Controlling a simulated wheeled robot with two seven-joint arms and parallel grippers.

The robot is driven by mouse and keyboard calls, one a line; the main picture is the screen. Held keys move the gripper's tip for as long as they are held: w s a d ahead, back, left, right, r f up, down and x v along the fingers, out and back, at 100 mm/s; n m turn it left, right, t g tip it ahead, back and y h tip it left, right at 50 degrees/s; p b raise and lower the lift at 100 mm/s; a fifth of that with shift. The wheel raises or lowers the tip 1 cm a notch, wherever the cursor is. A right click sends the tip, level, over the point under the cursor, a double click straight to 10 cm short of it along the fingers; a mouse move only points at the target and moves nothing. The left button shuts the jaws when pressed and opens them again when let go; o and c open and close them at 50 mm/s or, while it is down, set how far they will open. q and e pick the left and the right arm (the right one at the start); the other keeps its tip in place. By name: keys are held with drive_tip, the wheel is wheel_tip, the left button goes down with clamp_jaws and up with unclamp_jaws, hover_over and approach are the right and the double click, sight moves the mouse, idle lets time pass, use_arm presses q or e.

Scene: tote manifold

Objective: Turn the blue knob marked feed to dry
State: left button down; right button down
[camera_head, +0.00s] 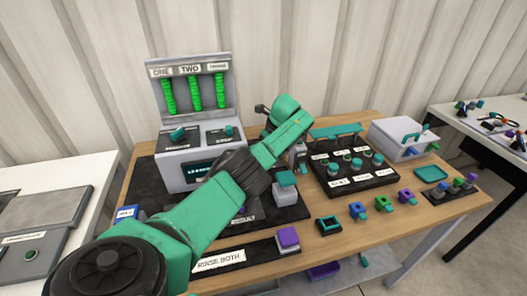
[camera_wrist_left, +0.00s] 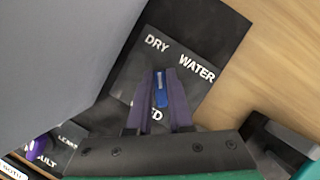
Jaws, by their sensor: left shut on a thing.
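In the left wrist view, the blue knob (camera_wrist_left: 161,97) sits on a dark grey plate (camera_wrist_left: 132,68) with white words DRY and WATER above it. A third word below is partly covered by my fingers; only its end, "D", shows. My left gripper (camera_wrist_left: 163,76) is shut on the blue knob, one dark finger on each side. The knob's long side runs up the picture, its upper end below and between the two words, nearer DRY. In the head view, my left arm reaches across to behind the front panels; its fingertips and the blue knob are hidden there.
A grey console (camera_head: 183,176) with green tubes stands left of my arm. Right of it are a black panel of teal knobs (camera_head: 352,180), a lidded white box (camera_head: 402,140) and a teal tray (camera_head: 427,173). Small coloured pieces (camera_head: 357,210) line the wooden table's front.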

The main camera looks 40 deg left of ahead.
use_arm(q)
drive_tip(key=c, duration=0.8)
unclamp_jaws()
drive_tip(key=p+v, duration=0.1)
drive_tip(key=v, duration=0.2)
drive_tip(key=shift+r+p, duration=0.1)
drive_tip(key=shift+p, duration=0.3)
drive_tip(key=b+v, duration=0.1)
drive_tip(key=v, duration=1)
drive_tip(key=shift+r, duration=0.15)
